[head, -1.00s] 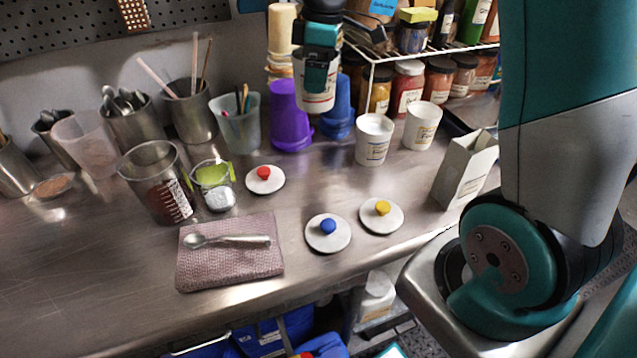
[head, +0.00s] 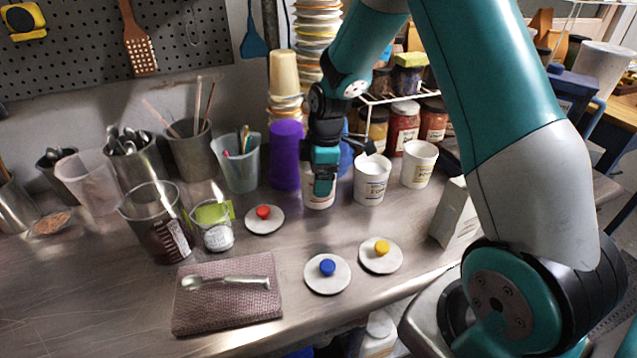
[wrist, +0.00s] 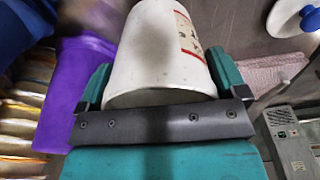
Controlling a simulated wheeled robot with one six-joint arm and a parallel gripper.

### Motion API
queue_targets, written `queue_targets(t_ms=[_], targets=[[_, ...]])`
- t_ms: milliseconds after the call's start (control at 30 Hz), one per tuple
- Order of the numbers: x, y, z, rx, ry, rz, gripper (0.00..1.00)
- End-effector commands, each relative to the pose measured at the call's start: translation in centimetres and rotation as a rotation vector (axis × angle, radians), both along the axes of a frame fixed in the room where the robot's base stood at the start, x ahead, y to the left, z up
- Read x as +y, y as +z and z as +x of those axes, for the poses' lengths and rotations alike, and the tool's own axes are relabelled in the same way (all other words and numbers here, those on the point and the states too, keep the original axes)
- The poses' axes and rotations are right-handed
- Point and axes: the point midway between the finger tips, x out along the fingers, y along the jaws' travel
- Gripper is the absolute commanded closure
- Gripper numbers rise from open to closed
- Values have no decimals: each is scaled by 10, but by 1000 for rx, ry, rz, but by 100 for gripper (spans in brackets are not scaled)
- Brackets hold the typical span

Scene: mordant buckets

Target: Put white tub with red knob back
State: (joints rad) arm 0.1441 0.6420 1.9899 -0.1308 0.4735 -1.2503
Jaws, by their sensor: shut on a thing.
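My gripper (head: 322,184) is shut on a white tub (head: 318,201), holding it low at the counter between the purple cup and another white tub. I cannot tell whether its base touches the counter. In the wrist view the held white tub (wrist: 158,48) lies between the two teal fingers, its printed label with red partly showing. Its top is hidden in the head view. A round white lid with a red knob (head: 264,213) lies flat on the counter, left of and nearer than the held tub.
Two more white tubs (head: 372,182) (head: 419,165) stand to the right. A purple cup (head: 286,158) stands close on the left, a blue one (head: 346,158) behind. Lids with blue (head: 327,267) and yellow (head: 382,247) knobs lie in front. Clear counter lies between these lids and the tub.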

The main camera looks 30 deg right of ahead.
Motion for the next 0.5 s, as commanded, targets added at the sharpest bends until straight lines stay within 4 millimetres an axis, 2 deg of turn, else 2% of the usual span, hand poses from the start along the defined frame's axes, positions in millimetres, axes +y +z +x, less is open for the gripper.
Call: queue_targets(t_ms=[100,200,500], targets=[[0,-19,-1,4,0,1,43],[0,-28,0,2,0,1,43],[0,-31,0,0,0,0,43]])
